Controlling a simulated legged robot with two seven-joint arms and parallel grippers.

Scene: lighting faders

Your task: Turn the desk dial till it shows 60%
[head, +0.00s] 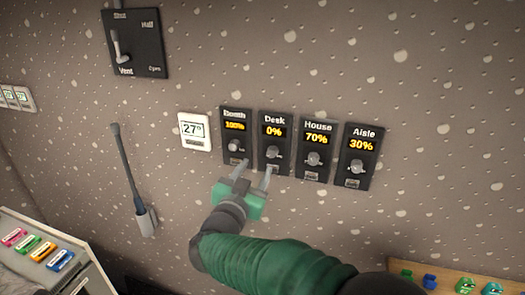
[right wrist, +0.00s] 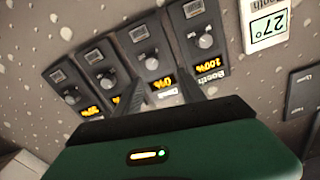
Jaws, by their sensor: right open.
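The desk dial (head: 273,153) is a small grey knob on a black wall panel labelled Desk, whose display (head: 273,132) reads 0%. In the right wrist view the desk dial (right wrist: 152,64) shows upside down, between my fingers' tips or just past them. My right gripper (head: 256,166) is open and empty, with its two fingers pointing up at the lower part of the Booth and Desk panels. I cannot tell whether a finger touches a panel. My left gripper is in neither view.
The Booth panel (head: 236,130) reads 100%, House (head: 316,140) 70% and Aisle (head: 359,150) 30%. A white thermostat (head: 194,131) shows 27°.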

